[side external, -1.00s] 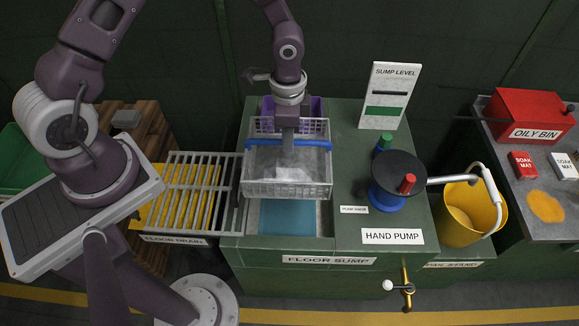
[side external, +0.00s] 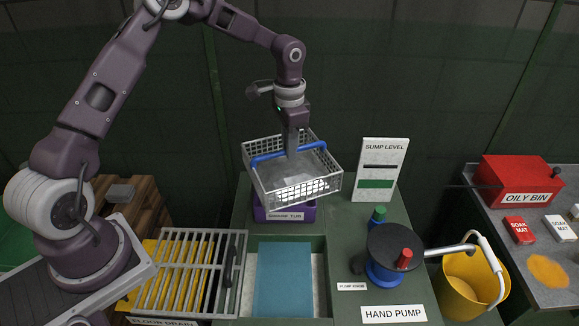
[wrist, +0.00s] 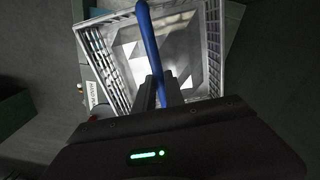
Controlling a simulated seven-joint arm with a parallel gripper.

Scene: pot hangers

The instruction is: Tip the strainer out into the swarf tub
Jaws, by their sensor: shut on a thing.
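The strainer (side external: 292,186) is a grey wire basket with a blue handle bar (side external: 268,157). My gripper (side external: 291,148) is shut on the blue handle and holds the strainer in the air, nearly level with a slight tilt. Grey flat pieces show inside it. In the wrist view the strainer (wrist: 207,60) hangs beyond my gripper (wrist: 158,92), with pale angular pieces on its floor. The purple swarf tub (side external: 284,212) stands behind the sump, below the strainer, which hides most of it.
The open floor sump (side external: 285,280) with blue liquid lies in front of the tub. The sump level sign (side external: 381,170) stands close on the right. The hand pump (side external: 390,255) and yellow bucket (side external: 468,280) are further right. The drain grate (side external: 188,270) is at left.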

